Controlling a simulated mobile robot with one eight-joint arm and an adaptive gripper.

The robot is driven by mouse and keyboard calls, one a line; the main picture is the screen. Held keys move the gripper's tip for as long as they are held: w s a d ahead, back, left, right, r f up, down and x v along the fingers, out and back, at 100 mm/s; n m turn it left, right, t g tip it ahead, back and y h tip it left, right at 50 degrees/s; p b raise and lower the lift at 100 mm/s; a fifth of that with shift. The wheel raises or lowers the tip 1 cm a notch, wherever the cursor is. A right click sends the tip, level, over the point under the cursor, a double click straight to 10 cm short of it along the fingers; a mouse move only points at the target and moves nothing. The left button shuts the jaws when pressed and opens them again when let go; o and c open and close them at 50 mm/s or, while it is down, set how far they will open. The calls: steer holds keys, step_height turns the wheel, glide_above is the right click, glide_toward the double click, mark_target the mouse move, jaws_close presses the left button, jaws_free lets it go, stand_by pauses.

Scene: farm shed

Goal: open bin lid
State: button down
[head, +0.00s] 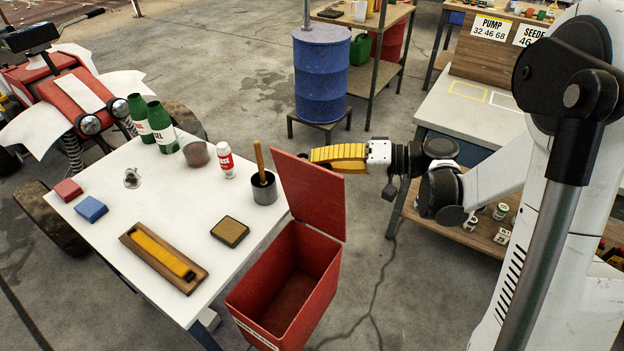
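The red bin (288,283) stands on the floor against the right side of the white table. Its red lid (308,193) is raised and stands roughly upright at the bin's far edge, so the empty-looking inside shows. My gripper (312,157), with yellow fingers, is just behind and above the lid's upper right edge, pointing left. The fingers look close together, but their spacing is hard to make out from this side. I cannot tell whether they touch the lid. Nothing is visible in them.
The white table (150,205) holds a dark cup with a wooden handle (263,187), green bottles (160,125), a wooden tray (135,240) and a sponge-like block (230,231). A blue barrel (321,75) stands behind. Floor right of the bin is clear.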

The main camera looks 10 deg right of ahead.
steer(key=shift+w+d, duration=0.75)
steer(key=shift+w, duration=0.35)
steer(key=c, duration=1.5)
jaws_free()
steer(key=shift+w+a+f, duration=0.1)
steer(key=shift+a, duration=0.05)
steer(key=shift+c, duration=0.2)
steer(key=v, duration=1.2)
